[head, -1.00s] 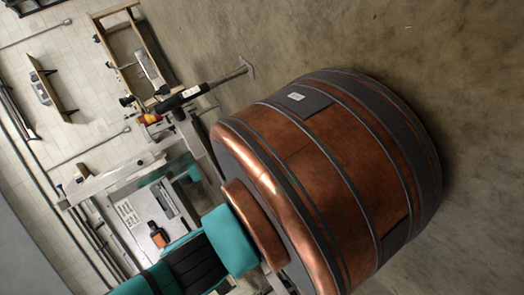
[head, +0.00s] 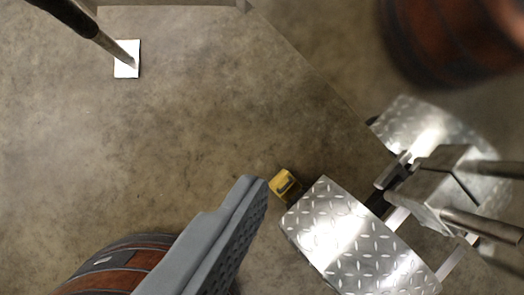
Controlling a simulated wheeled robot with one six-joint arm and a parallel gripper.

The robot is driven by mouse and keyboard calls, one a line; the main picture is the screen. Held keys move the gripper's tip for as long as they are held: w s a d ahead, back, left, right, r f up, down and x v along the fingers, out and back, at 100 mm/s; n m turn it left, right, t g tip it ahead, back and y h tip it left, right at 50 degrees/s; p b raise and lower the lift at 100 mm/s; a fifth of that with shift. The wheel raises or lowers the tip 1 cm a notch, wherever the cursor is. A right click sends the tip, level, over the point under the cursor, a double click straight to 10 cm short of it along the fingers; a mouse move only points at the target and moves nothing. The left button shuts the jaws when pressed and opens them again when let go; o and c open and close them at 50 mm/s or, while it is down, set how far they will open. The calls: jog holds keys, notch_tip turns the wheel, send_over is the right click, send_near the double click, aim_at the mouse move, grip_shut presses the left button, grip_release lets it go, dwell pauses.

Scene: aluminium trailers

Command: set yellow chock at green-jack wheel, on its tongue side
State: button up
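A small yellow block (head: 285,185), which looks like the chock, shows at the middle of the view. It appears beside the near corner of a diamond-plate fender (head: 355,245); I cannot tell whether it touches anything. A grey slab with a dotted dark face rises from the bottom edge, its tip just left of the block. It looks like one finger of my gripper (head: 245,195), but I see no second finger. I see no grip on the block. No green jack is in view, and the wheel under the fender is hidden.
A second diamond-plate piece (head: 420,130) and grey metal bars (head: 445,190) fill the right side. A dark pole (head: 85,25) comes down to a white square (head: 127,58) at the upper left. The concrete floor (head: 180,140) between is clear.

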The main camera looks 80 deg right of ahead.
jog(key=s+a+r+m+t+y, duration=0.2)
jog(key=s+r+m+t, duration=0.3)
jog(key=s+r, duration=2.4)
notch_tip(320, 180, up, 2)
jog(key=t, duration=0.5)
jog(key=shift+r, duration=0.2)
jog(key=shift+s, duration=0.1)
